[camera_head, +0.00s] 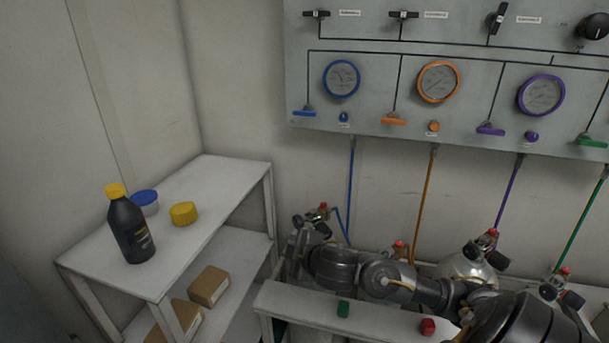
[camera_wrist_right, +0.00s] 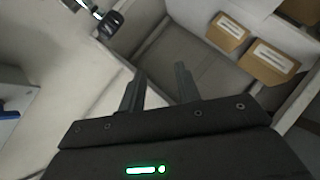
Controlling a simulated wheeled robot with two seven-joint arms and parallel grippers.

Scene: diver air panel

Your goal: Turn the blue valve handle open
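The blue valve handle (camera_head: 304,112) is a small flat lever at the lower left of the grey panel, below the blue-ringed gauge (camera_head: 341,79). It lies about horizontal. My left gripper is not in view.
Orange (camera_head: 393,119), purple (camera_head: 490,129) and green (camera_head: 592,141) handles line the panel's lower edge. Gas cylinders with red-topped valves stand below. A white shelf (camera_head: 222,176) at left bears a black bottle (camera_head: 131,232) and lids; cardboard boxes (camera_head: 208,285) lie lower.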

